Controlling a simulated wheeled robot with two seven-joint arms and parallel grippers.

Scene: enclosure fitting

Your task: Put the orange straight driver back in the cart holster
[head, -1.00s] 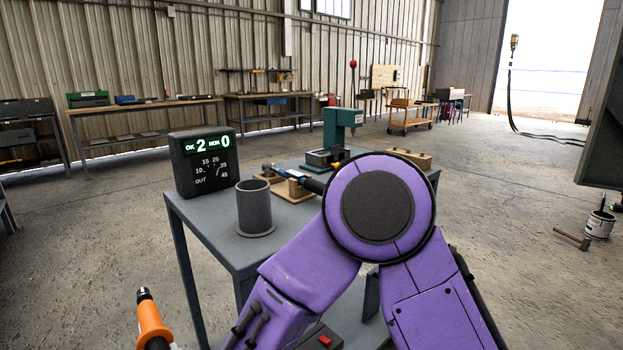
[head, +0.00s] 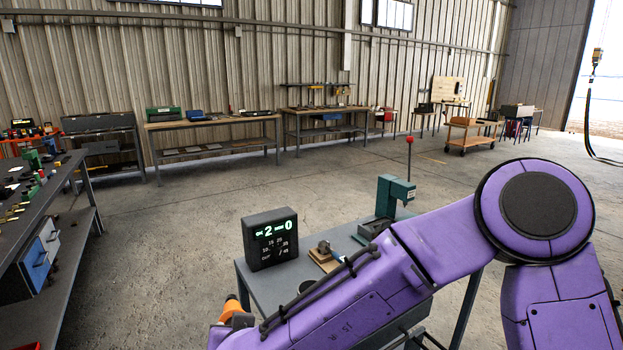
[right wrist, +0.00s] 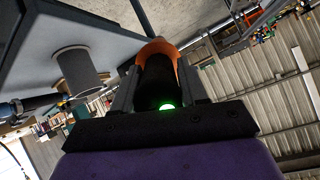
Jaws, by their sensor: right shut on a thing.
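The orange and black driver (right wrist: 158,48) is between the fingers of my right gripper (right wrist: 157,82) in the right wrist view, with a green light on its black part. My right gripper is shut on it. In the head view only a bit of the driver's orange body (head: 232,306) shows, left of the cart, beyond my purple forearm. The grey cup-shaped holster (right wrist: 78,72) stands on the cart top, apart from the driver. In the head view my forearm hides most of it and only its rim (head: 306,285) shows. My left gripper is not in view.
The grey cart (head: 262,286) carries a counter display (head: 270,239), a green press (head: 388,197) and a wooden fixture (head: 324,258). A blue-black tool (right wrist: 30,106) shows near the holster. A workbench (head: 38,205) with parts stands at left. Open floor lies between.

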